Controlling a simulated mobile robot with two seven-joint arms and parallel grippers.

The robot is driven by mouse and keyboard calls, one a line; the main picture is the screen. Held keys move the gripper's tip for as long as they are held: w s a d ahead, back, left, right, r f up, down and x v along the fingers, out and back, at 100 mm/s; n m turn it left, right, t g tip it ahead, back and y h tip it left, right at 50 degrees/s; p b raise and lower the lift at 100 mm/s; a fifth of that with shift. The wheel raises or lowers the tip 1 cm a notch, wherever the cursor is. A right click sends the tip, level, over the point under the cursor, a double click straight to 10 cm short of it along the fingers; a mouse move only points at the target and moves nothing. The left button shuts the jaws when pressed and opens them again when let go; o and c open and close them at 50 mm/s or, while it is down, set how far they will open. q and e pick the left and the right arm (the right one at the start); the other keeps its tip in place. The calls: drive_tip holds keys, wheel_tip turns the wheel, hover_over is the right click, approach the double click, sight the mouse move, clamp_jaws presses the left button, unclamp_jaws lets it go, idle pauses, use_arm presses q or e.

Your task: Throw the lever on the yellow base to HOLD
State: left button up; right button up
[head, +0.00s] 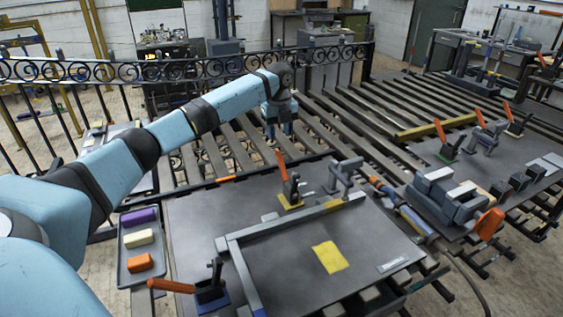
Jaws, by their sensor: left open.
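The lever on the yellow base (290,201) stands near the back edge of the dark work plate, left of a grey clamp. Its orange handle (281,164) points up and leans slightly left. No HOLD marking is readable at this size. My left gripper (280,138) hangs pointing down behind and above the lever, with its arm coming in from the left. It looks empty and apart from the handle; the fingers are small, but they appear open. My right gripper is not in view.
A second lever with a blue base (212,298) has its orange handle lying left. A green-based lever (447,154) stands at right. A grey angled fence (245,275) and yellow square (328,257) are on the plate. A tray (127,272) holds coloured blocks. A scrollwork railing (120,68) runs behind.

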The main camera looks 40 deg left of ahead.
sight(280, 155)
use_arm(q)
wheel_tip(280, 155, down, 11)
idle(0.3)
clamp_jaws()
